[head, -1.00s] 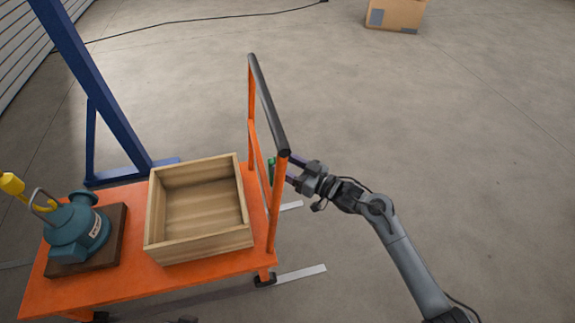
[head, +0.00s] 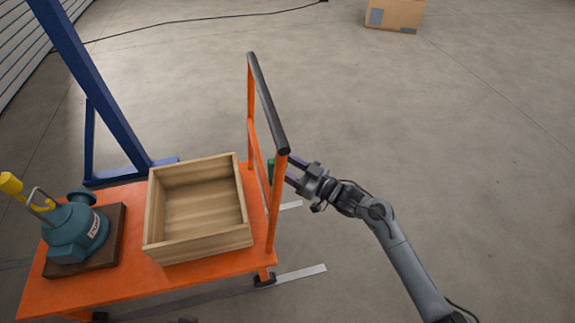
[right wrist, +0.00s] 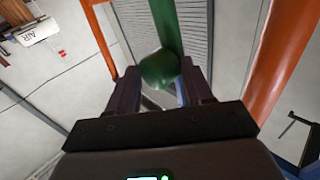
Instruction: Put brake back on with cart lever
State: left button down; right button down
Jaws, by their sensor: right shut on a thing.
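The cart lever is a green bar with a rounded knob (right wrist: 160,68), seen close up in the right wrist view. In the head view its green end (head: 270,171) shows just behind the orange handle frame of the cart (head: 200,277). My right gripper (head: 286,171) reaches in from the right, its fingertips partly hidden by the frame post. In the right wrist view the jaws (right wrist: 160,88) are around the knob, shut on the lever. My left gripper is not in view.
The cart carries an empty wooden crate (head: 196,249) and a teal pump (head: 75,235) on a brown base. A black handle bar (head: 266,100) tops the orange frame. A blue gantry post (head: 85,75) stands behind. The floor to the right is clear; a cardboard box (head: 395,14) lies far off.

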jog(key=shift+s+d+f+n+y+b, duration=0.2)
jog(key=shift+s+f+n+y+b, duration=0.2)
jog(key=shift+s+n+y+b, duration=0.65)
jog(key=shift+s+d+f+n+y+b, duration=0.25)
jog(key=shift+f+n+y+b, duration=0.45)
jog(key=shift+b, duration=0.85)
jog(key=shift+s+d+f+n+y+b, duration=0.15)
jog(key=shift+s+n+y+b, duration=0.6)
jog(key=shift+n+b, duration=0.45)
jog(key=shift+c, duration=2.2)
grip_release()
jog(key=shift+a, duration=0.1)
